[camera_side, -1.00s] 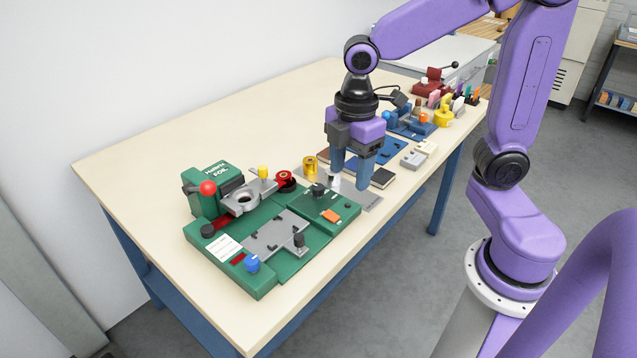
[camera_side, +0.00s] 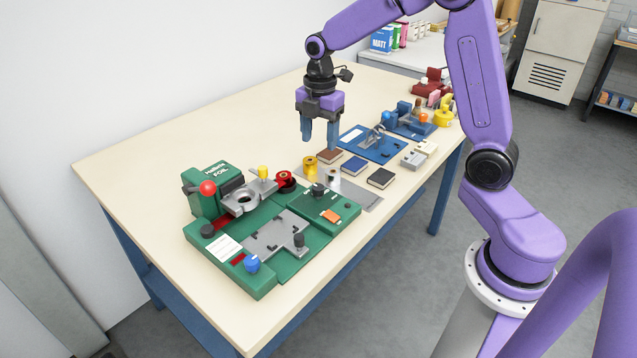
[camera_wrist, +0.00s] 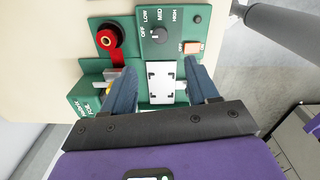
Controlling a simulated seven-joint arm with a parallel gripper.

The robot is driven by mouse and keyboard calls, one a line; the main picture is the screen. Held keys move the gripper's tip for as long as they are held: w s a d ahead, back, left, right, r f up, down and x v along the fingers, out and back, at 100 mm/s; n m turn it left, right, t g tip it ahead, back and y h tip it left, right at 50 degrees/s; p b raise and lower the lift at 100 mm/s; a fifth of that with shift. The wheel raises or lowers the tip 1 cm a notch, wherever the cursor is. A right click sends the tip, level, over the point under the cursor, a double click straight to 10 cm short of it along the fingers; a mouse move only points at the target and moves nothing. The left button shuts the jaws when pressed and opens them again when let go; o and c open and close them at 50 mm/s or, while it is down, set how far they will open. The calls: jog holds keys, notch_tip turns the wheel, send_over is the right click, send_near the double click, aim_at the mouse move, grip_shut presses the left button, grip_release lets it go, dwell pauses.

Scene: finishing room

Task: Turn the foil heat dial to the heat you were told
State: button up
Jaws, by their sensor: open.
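The black heat dial (camera_side: 318,190) sits on the right part of the green foil machine (camera_side: 204,200). In the wrist view the dial (camera_wrist: 160,35) is beyond my fingertips, on a panel lettered OFF, LOW, MID and HIGH. A small light mark shows on its left side; I cannot tell its exact setting. An orange switch (camera_side: 330,215) is beside the dial. My gripper (camera_side: 319,143) is open and empty, raised above the table behind the foil rolls. In the wrist view its fingers (camera_wrist: 160,66) are spread, apart from the dial, with a white marked plate (camera_wrist: 160,82) showing between them.
A red spool (camera_side: 286,181) and a gold roll (camera_side: 310,166) stand near the dial. A red-knobbed lever (camera_side: 208,188) rises at the machine's left. The table's back left is clear.

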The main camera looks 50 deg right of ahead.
aim_at(318, 187)
notch_tip(318, 187, down, 14)
jog(key=shift+w+f, duration=0.1)
dwell(0.4)
jog(key=c, duration=1)
